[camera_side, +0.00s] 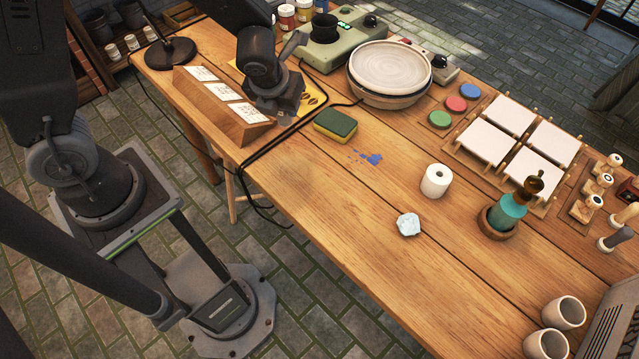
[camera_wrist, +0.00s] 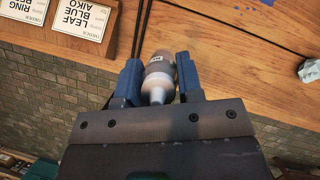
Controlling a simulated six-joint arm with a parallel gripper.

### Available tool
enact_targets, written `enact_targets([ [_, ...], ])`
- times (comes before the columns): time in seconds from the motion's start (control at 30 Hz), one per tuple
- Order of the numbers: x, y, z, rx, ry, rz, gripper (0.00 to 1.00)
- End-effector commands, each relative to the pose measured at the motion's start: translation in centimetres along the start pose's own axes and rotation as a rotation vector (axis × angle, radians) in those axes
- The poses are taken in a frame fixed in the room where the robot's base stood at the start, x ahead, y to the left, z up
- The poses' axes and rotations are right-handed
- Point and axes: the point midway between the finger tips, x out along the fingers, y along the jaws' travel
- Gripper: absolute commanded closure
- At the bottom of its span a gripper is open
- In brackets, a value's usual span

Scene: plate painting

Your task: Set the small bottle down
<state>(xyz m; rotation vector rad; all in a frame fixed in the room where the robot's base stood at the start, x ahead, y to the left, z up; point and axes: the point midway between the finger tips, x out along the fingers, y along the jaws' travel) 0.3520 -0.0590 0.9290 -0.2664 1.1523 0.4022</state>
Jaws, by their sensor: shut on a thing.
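In the side view my gripper (camera_side: 276,98) is at the back left of the wooden table (camera_side: 310,195), close to the slanted card holder and a yellow sheet; the bottle cannot be made out there. The table's front edge shows behind the fingers in the wrist view. I cannot tell whether the bottle touches the table.
The card holder (camera_side: 222,108) stands to the left, with a black cable near it. A green-yellow sponge (camera_side: 335,124), blue paint spots (camera_side: 372,158), a paper roll (camera_side: 436,180) and a crumpled cloth (camera_side: 408,224) lie to the right. Bare wood lies between them and the front edge.

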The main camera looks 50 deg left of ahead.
Motion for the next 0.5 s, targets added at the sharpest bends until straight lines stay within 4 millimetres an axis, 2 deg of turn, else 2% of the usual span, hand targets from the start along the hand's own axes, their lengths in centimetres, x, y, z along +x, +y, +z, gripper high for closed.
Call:
enact_targets([
  [0.1, -0.4, 1.0, -1.3, -0.012, 0.003, 0.002, 0.90],
  [0.17, -0.3, 0.9, -1.7, -0.013, 0.005, 0.002, 0.90],
  [0.27, 0.2, -0.3, -2.7, -0.008, 0.007, 0.002, 0.90],
  [0.5, 2.4, -5.2, -5.7, -0.004, 0.006, 0.003, 0.90],
])
